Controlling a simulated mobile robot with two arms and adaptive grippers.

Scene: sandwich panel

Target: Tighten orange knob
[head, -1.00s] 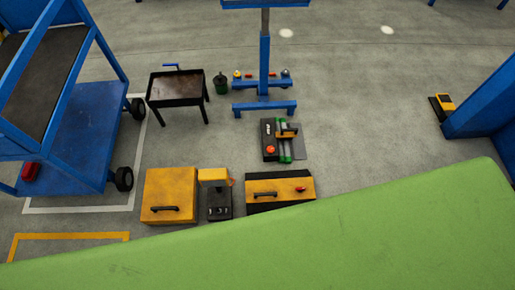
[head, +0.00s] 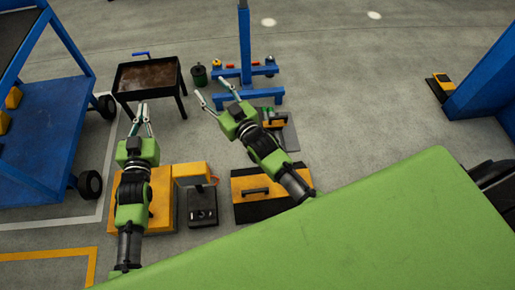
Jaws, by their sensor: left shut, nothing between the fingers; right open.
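I cannot make out the orange knob for certain now. The black and green machine (head: 289,133) on the floor, which carried a round orange-red knob earlier, is partly covered by my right arm, and that knob is hidden. My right gripper (head: 210,87) is open and empty, its fingers pointing up and left, above the floor left of the blue stand. My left gripper (head: 143,106) is shut and empty, its fingertips in front of the brown-topped metal table.
The brown-topped table (head: 148,76) and a dark green can (head: 199,76) stand beyond the grippers. A blue stand (head: 245,45) rises behind the machine. Yellow boxes (head: 168,185) (head: 245,181) lie nearer me. A blue cart (head: 45,140) is at left. Open floor (head: 370,110) lies right.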

